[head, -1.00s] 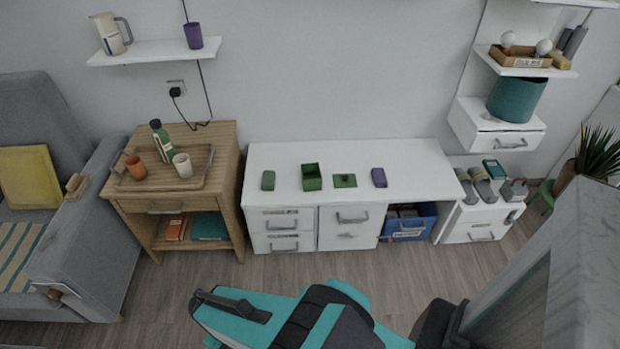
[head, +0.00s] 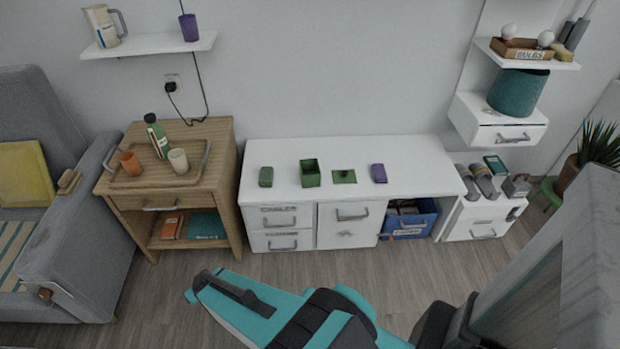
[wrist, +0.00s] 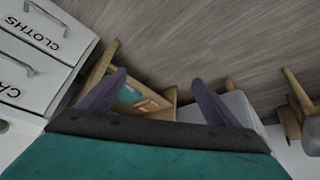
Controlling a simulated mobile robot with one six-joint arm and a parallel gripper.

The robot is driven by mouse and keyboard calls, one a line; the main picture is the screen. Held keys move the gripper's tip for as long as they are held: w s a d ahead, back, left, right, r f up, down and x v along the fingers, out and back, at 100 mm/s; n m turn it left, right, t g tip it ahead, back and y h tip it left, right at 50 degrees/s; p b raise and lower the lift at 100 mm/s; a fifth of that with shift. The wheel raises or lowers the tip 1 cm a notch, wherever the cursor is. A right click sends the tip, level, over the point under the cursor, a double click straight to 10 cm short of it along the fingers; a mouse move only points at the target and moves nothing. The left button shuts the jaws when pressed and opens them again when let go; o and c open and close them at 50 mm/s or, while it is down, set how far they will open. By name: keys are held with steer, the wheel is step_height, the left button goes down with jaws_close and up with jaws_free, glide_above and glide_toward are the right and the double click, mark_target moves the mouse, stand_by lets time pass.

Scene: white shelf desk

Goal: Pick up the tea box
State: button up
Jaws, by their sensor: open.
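On the white shelf desk (head: 440,178) stand a small green box (head: 266,176), an open green container (head: 311,173), a flat green piece with a dark knob (head: 343,176) and a small purple box (head: 379,173). None has a readable label, so I cannot tell which is the tea box. My gripper (head: 203,284) is in front of the desk, low in the head view, apart from these objects. In the wrist view my gripper (wrist: 157,86) shows two purple fingers spread apart with nothing between them. None of the small boxes can be made out there.
A wooden side table (head: 222,150) with a tray, bottle and cups stands left of the desk, beside a grey armchair (head: 75,240). A blue bin (head: 408,222) sits under the desk. Shelves and a plant (head: 598,150) are at right.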

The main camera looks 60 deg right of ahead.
mark_target(312, 180)
steer(key=w+d+r+m+t+h+b, duration=0.15)
steer(key=w+d+r+t+b, duration=0.3)
steer(key=w+d, duration=0.5)
steer(key=s+d+r+m+t+h+b, duration=0.1)
steer(key=d+r+m+t+h+b, duration=0.2)
steer(key=d+b, duration=0.85)
steer(key=s+d+h+b, duration=0.2)
steer(key=s+d+b, duration=0.1)
steer(key=s+d, duration=0.4)
steer(key=s+d+r+m+h+b, duration=0.1)
steer(key=s+d+h+b, duration=0.2)
steer(key=s+d, duration=0.4)
steer(key=s+d+m+g+h+b, duration=0.1)
steer(key=s+d, duration=0.6)
steer(key=d, duration=1)
steer(key=shift+s+d+r+h+b, duration=0.1)
steer(key=shift+d+r+h+b, duration=0.2)
steer(key=shift+h+b, duration=0.5)
steer(key=shift+a, duration=0.15)
steer(key=shift+b+x, duration=1)
steer(key=shift+x, duration=3.25)
steer(key=shift+a, duration=0.1)
